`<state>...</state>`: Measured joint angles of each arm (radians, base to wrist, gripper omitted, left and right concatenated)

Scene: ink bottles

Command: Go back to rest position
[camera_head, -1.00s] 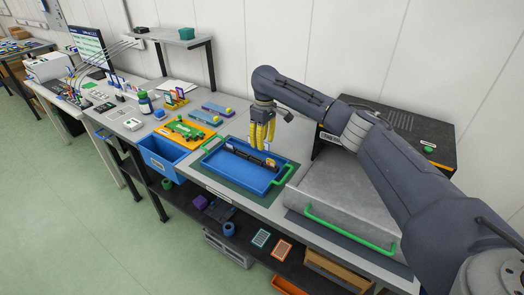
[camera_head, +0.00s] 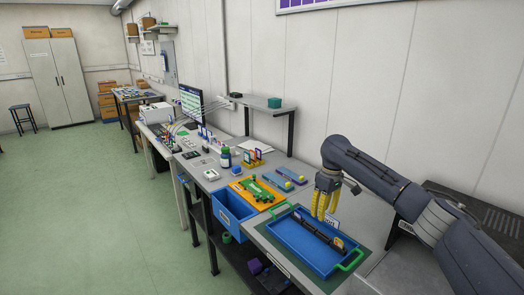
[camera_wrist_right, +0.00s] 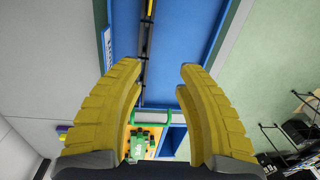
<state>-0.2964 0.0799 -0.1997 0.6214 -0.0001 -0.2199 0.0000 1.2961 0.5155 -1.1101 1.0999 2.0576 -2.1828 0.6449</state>
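My right gripper (camera_head: 325,204) has yellow ridged fingers and hangs above the blue tray (camera_head: 283,236) with green handles. In the right wrist view the two yellow fingers (camera_wrist_right: 160,82) are spread apart with nothing between them. A long dark rack (camera_head: 318,234) lies in the tray, and it shows behind the fingers in the wrist view (camera_wrist_right: 147,45). My left gripper is in neither view.
Left of the tray are a yellow-orange board (camera_head: 246,196) with a green piece on it and a blue open bin (camera_head: 226,221). A green-capped bottle (camera_head: 225,158) stands farther back. A shelf (camera_head: 268,105) overhangs the bench. Open floor lies to the left.

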